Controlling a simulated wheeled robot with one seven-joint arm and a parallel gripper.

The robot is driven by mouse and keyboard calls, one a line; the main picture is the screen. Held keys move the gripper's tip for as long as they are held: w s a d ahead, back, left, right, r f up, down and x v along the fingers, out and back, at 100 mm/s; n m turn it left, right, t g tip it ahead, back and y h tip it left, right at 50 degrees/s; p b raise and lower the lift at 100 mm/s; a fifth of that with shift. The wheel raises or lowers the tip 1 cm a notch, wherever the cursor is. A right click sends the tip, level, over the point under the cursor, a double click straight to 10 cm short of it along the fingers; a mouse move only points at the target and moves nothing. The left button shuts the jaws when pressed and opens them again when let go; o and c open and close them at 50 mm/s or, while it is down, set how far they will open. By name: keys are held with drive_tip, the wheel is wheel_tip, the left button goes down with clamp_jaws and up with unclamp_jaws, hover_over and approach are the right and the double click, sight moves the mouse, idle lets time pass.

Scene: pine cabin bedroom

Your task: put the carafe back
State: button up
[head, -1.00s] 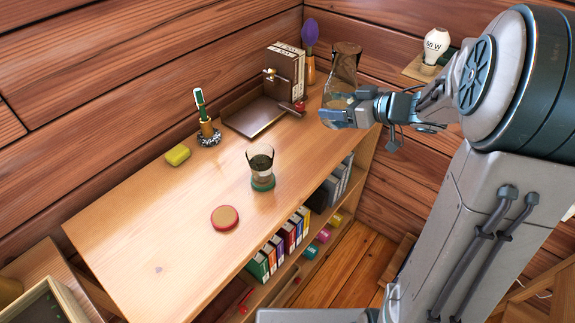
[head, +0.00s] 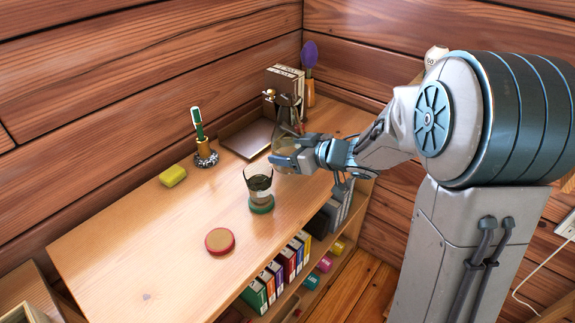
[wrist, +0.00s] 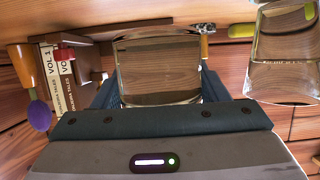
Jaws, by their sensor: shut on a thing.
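The clear glass carafe (head: 286,113) is in my gripper (head: 287,155), above the desk (head: 140,255). Its lower body shows between the fingers, and its upper part rises in front of the books. In the wrist view the carafe's glass body (wrist: 157,70) fills the space between the two fingers (wrist: 157,88). A clear glass tumbler (head: 258,184) stands on a green coaster (head: 261,205), just left of and nearer than my gripper. A red-rimmed round coaster (head: 220,241) lies bare on the desk, to the front left.
The desk's front left is clear.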

drive_tip(key=shift+f+b, duration=0.65)
drive_tip(key=shift+f, duration=1.15)
drive_tip(key=shift+f, duration=0.1)
drive_tip(key=shift+f, duration=0.15)
drive_tip(key=o, duration=1.5)
